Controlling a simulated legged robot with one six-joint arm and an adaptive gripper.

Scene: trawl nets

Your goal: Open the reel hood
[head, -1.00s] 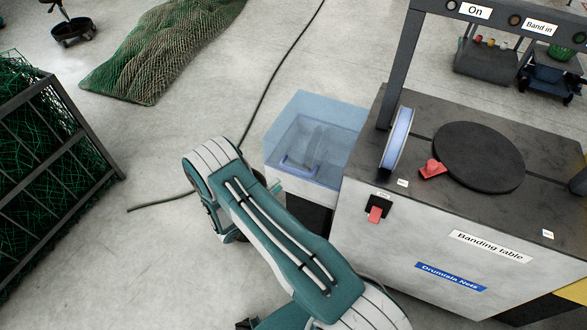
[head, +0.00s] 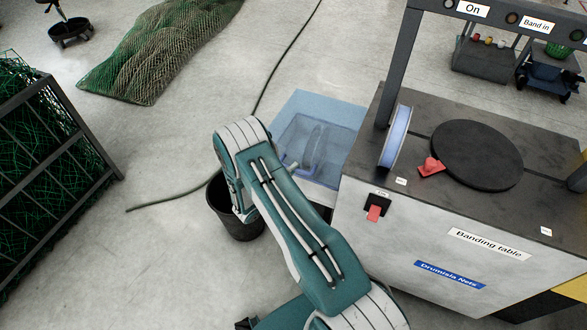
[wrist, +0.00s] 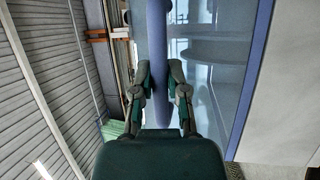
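The reel hood (head: 325,108) is a see-through blue box cover on the left side of the banding table, and it looks down. A dark round reel shows dimly inside it. Its blue handle (wrist: 157,40) runs upright between my fingers in the wrist view; in the head view my arm hides most of it. My gripper (wrist: 159,75) has its fingertips drawn close on both sides of the handle, with no clear gap. In the head view my gripper is largely hidden behind my arm, at the hood's near left side.
The banding table (head: 430,225) stands right of the hood, with a blue-edged spool (head: 395,137), a black disc (head: 477,155) and a red button (head: 431,166). A black bucket (head: 236,220) stands beneath my arm. A cable (head: 168,199) crosses the floor. Netting fills a cage (head: 75,137) at left.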

